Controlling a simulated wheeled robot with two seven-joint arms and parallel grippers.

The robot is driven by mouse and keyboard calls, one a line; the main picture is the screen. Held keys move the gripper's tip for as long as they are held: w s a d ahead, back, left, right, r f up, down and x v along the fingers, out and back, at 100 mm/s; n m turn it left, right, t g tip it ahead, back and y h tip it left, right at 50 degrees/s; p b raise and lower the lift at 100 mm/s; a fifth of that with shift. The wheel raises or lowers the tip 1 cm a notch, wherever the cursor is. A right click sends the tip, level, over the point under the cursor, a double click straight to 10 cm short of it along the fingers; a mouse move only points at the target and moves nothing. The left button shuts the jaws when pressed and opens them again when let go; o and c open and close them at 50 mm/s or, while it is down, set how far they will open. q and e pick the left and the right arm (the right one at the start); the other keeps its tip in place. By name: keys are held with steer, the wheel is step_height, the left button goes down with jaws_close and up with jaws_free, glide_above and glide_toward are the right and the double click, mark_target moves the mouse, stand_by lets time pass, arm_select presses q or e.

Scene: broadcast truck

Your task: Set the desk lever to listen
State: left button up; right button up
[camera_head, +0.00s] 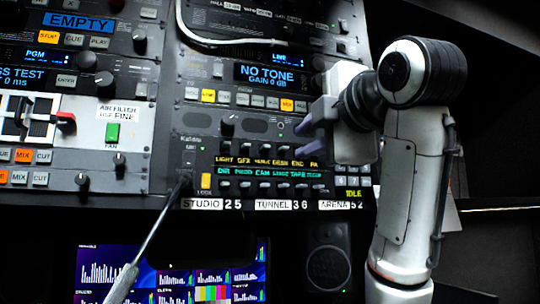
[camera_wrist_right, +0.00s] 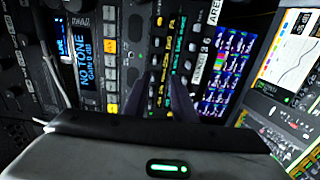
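The intercom panel (camera_head: 200,150) carries a row of small levers above yellow labels. The desk lever (camera_head: 280,150) is above the label that reads DESK; its setting is too small to tell. My right gripper (camera_head: 312,128) is in front of the panel, up and to the right of the desk lever, its two dark fingers apart with nothing visible between them. In the right wrist view my gripper fingers (camera_wrist_right: 158,98) stand apart on either side of the lever rows. I cannot tell whether a finger touches the panel. My left gripper is not in view.
A second lever row with cyan labels (camera_head: 265,174) lies just below. A gooseneck stalk (camera_head: 150,238) rises at the lower left of the panel. A NO TONE display (camera_head: 268,75) is above, a multiview monitor (camera_head: 210,275) below. A white cable (camera_head: 225,42) hangs across the top.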

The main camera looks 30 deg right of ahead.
mark_target(286, 147)
steer(key=p+x, duration=0.1)
steer(key=x, duration=0.1)
steer(key=r+p+x, duration=0.1)
steer(key=x, duration=0.5)
steer(key=shift+d+r+p, duration=0.15)
steer(key=shift+d+p, duration=0.1)
steer(key=shift+p, duration=0.15)
steer(key=shift+w+d, duration=0.15)
steer(key=shift+w, duration=0.5)
jaws_close()
